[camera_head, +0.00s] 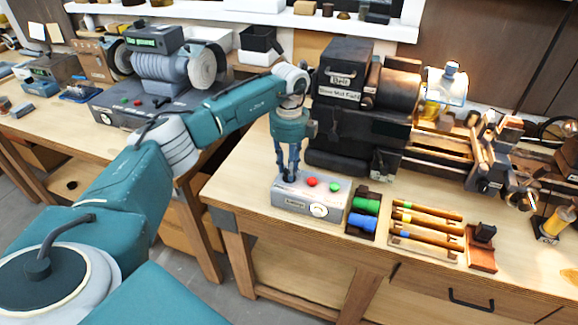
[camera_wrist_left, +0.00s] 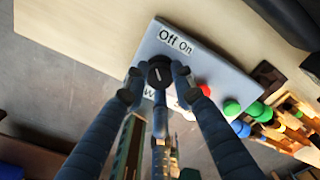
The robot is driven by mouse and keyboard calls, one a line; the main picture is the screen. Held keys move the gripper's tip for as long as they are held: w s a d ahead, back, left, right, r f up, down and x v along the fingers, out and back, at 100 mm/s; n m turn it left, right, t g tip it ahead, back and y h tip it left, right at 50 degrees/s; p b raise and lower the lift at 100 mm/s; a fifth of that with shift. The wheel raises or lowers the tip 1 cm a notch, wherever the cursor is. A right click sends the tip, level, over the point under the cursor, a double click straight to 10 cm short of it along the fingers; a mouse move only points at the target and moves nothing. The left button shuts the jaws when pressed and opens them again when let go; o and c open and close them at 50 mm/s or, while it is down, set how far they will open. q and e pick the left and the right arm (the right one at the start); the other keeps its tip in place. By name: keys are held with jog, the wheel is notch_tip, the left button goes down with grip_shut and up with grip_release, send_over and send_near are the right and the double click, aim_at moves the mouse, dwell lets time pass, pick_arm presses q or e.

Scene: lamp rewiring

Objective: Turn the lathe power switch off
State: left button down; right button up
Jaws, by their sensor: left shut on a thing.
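The lathe power switch is a round black knob (camera_wrist_left: 158,72) on a grey control box (camera_head: 325,193) at the front left of the right bench. In the left wrist view, "Off On" lettering (camera_wrist_left: 176,41) is on the box beside the knob. My left gripper (camera_head: 288,178) reaches down onto the left end of the box. In the left wrist view its fingertips (camera_wrist_left: 159,73) are closed on the two sides of the knob. The knob carries a short white mark; its exact setting is hard to tell. My right gripper is not in view.
A red button (camera_head: 312,182) and a green button (camera_head: 335,187) are on the same box. The dark lathe (camera_head: 345,100) stands behind it. A tray of green and blue spools (camera_head: 364,205) and a rack of tools (camera_head: 425,228) are to the right. A grinder (camera_head: 165,65) stands on the left bench.

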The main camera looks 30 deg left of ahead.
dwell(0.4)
pick_arm(q)
jog(key=c, duration=1.4)
grip_release()
jog(key=shift+d, duration=0.1)
jog(key=shift+c, duration=0.2)
notch_tip(320, 180, up, 12)
